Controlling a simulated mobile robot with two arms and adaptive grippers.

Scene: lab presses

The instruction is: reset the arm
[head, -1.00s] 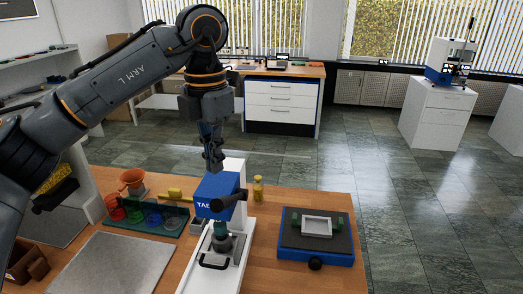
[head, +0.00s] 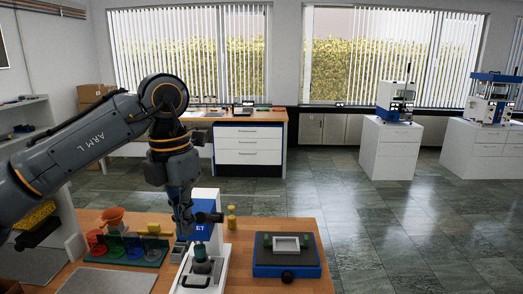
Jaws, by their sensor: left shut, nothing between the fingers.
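My left arm (head: 85,140) comes in from the left, bends at a raised elbow and points down. Its left gripper (head: 187,229) is shut and empty. It hangs in front of the blue and white press (head: 206,262) on the wooden bench, partly hiding the press's blue head. I cannot tell whether it touches the press. My right gripper is not in view.
On the bench (head: 235,283) are an orange funnel (head: 113,215), coloured cups in a green rack (head: 152,252), a yellow bottle (head: 231,217) and a blue device with a white frame (head: 287,257). Grey mats lie at the left. White cabinets with presses (head: 393,140) stand across the open floor.

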